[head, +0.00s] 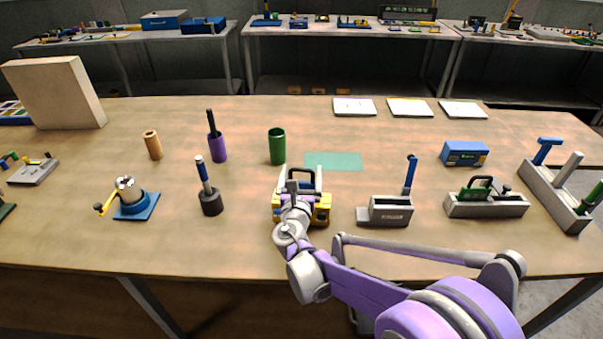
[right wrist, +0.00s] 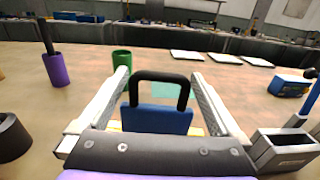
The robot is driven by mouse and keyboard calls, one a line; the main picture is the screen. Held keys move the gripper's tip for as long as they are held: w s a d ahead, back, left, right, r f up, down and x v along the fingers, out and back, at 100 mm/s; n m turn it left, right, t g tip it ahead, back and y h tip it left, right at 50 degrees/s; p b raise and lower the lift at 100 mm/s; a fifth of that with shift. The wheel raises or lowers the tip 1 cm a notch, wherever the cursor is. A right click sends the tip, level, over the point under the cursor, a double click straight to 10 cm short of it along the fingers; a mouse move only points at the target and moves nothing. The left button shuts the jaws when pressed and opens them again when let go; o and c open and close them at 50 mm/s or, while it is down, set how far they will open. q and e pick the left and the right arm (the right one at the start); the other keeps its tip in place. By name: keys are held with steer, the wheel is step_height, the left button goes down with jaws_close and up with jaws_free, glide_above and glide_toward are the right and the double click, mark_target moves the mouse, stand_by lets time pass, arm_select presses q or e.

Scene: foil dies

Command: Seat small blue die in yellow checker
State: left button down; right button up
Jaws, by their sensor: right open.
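The yellow checker (head: 322,212) stands on the table in the middle of the head view, partly hidden behind my right gripper (head: 300,174). A blue die (right wrist: 158,119) with a black loop handle shows upright in the right wrist view, between the fingers of my right gripper (right wrist: 160,76). The fingers are open, one on each side of the handle, with a gap on both sides. Slivers of yellow show beside the die's lower part, which my gripper body hides. I cannot tell how deep the die sits in the checker. My left gripper is not in view.
A green cup (head: 277,146) stands just behind, and a green mat (head: 333,161) lies flat there. A grey holder (head: 385,212) with a blue-handled tool is close on the right. A dark cylinder (head: 211,203) stands left. The front table edge is clear.

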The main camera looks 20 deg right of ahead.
steer(key=b+v, duration=0.1)
steer(key=v, duration=1.1)
steer(key=s+d+f+m+g, duration=0.8)
steer(key=s+d+m, duration=0.4)
steer(key=m, duration=0.6)
steer(key=s+a+f+m+g+y, duration=0.2)
steer(key=s+a+f+m+y, duration=0.1)
steer(key=s+m, duration=0.3)
steer(key=s+a+f+m+g+y, duration=0.1)
steer(key=s+a+f+m+y, duration=0.1)
steer(key=s+m, duration=0.5)
steer(key=shift+s+a+f+m+g+y, duration=0.15)
steer(key=shift+a+f+m+g+y, duration=0.35)
steer(key=shift+a, duration=0.75)
steer(key=shift+r, duration=0.15)
